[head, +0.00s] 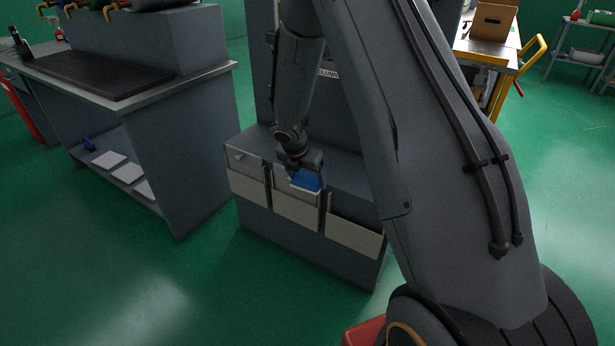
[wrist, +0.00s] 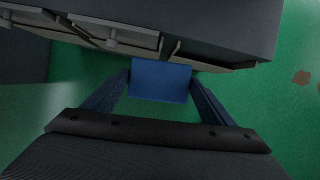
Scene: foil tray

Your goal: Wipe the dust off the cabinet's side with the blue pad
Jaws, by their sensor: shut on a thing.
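My gripper (head: 300,172) is shut on the blue pad (head: 308,181), at the middle pocket of a low grey unit (head: 262,226). In the wrist view the pad (wrist: 160,82) sits between my two fingers (wrist: 160,92), its far edge close to the pocket fronts. I cannot tell whether the pad touches the unit. A grey bench with a tall side panel (head: 190,165) stands at the left. I cannot tell which grey body is the cabinet. No dust shows clearly on either; my arm hides part of the head view.
The low unit has several beige-fronted pockets (head: 354,238). A brown patch (wrist: 301,77) shows on the green surface in the wrist view. Green floor (head: 140,290) is clear at the front left. A yellow-framed cart (head: 489,50) stands at the back right.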

